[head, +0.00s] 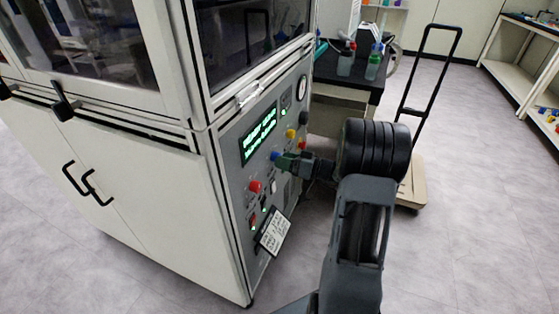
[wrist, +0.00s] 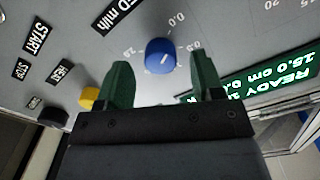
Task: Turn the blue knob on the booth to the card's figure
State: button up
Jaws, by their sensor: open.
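The blue knob (wrist: 160,53) sits on the booth's grey control panel, with a short white mark on its face and a printed scale around it. It also shows in the head view (head: 275,156), just at my gripper's tip. My gripper (wrist: 162,76) is open, its two green fingers on either side of the knob's line, with clear gaps between them and the knob. It looks apart from the knob's sides. The white card (head: 274,232) is fixed low on the panel, tilted; its figure is too small to read.
The green-lit display (head: 259,134) is above the knob. A red knob (head: 255,186) and yellow knob (head: 291,133) are nearby, and a yellow button (wrist: 89,97) lies beside the left finger. A black-topped bench (head: 345,80) with bottles and a trolley (head: 412,185) stand behind.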

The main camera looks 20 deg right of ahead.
jog(key=shift+x, duration=1.05)
jog(key=shift+s, duration=0.1)
jog(key=c, duration=0.9)
